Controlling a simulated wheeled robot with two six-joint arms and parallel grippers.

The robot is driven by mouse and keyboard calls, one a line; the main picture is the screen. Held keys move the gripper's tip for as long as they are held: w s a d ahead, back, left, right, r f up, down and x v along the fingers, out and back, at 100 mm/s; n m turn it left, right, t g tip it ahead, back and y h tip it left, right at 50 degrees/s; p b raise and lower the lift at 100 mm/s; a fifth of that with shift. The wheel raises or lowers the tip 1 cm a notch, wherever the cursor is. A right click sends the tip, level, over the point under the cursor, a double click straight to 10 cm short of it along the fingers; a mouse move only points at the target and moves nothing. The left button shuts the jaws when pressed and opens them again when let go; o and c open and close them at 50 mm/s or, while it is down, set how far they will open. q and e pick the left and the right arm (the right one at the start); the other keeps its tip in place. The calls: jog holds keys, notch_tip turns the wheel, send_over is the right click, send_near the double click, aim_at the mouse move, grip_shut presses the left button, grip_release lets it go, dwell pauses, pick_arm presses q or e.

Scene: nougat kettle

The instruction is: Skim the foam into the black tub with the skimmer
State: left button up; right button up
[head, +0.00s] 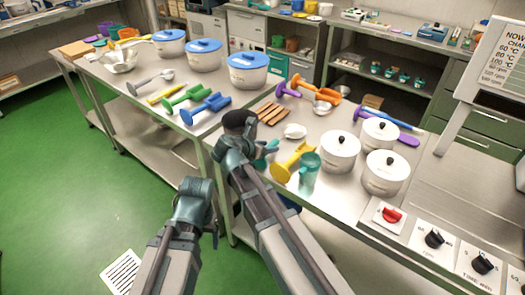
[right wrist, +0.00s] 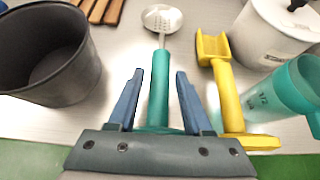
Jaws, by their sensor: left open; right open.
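The skimmer (right wrist: 160,75) has a teal handle and a perforated metal head, and lies on the steel counter. My right gripper (right wrist: 158,76) is open, with its blue fingers on either side of the handle, not closed on it. The black tub (right wrist: 45,55) stands left of the skimmer; in the head view the tub (head: 236,121) is partly behind my right arm. My right gripper (head: 266,150) is partly hidden by its own wrist there. My left gripper (head: 213,228) is open, low beside the counter, empty and mostly hidden by its arm. No foam shows.
White lidded pots (head: 340,152) are further right, by the control panel (head: 440,245). Wooden pieces (head: 272,114) lie behind. Blue-lidded pots (head: 248,70) stand on the left table.

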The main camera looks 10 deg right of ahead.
jog(key=shift+b+x, duration=0.45)
jog(key=shift+x, duration=0.75)
jog(key=shift+d+f, duration=0.1)
jog(key=shift+d, duration=0.05)
grip_shut()
jog(key=shift+d, duration=0.1)
dwell(0.5)
jog(key=shift+w+d+r+p, duration=0.1)
jog(key=shift+r+p, duration=0.3)
jog(key=shift+r, duration=0.05)
notch_tip(320, 180, up, 4)
jog(key=p, duration=0.4)
jog(key=shift+r, duration=0.1)
